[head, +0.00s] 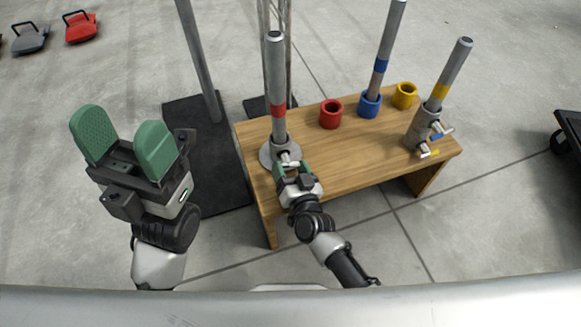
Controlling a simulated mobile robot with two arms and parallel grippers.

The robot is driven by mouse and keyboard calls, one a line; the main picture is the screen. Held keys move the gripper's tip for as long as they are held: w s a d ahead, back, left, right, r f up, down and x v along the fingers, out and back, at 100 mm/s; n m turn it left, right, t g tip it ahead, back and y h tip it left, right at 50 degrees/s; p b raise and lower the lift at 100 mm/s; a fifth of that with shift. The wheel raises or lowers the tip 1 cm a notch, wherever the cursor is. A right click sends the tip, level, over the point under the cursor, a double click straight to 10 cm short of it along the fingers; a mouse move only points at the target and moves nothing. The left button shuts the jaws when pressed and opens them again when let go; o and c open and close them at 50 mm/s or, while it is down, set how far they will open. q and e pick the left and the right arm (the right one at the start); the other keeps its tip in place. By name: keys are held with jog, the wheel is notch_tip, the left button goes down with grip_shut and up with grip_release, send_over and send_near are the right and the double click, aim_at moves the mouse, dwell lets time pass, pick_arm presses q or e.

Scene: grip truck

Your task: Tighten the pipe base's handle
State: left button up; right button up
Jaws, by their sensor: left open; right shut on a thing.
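The pipe base (268,154) is a round grey metal piece on the left part of the wooden table (350,165). A grey pipe with a red band (276,80) stands upright in it. A small light handle (288,161) shows at the front of the base, partly hidden by my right gripper. My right gripper (292,168) is at the base's front and is shut on the handle. My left gripper (122,142), with green finger pads spread apart, is open and empty, left of the table above the floor.
Red (331,114), blue (369,105) and yellow (405,96) cups stand along the table's back; a blue-banded pipe (383,60) stands in the blue one. A yellow-banded pipe (447,78) leans in a second metal base at right. A dark plate with a post (212,140) lies left of the table.

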jog(key=o, duration=0.9)
jog(key=p+v, duration=0.3)
jog(key=v, duration=0.7)
jog(key=shift+s+d+p, duration=0.1)
jog(key=shift+s+p, duration=0.3)
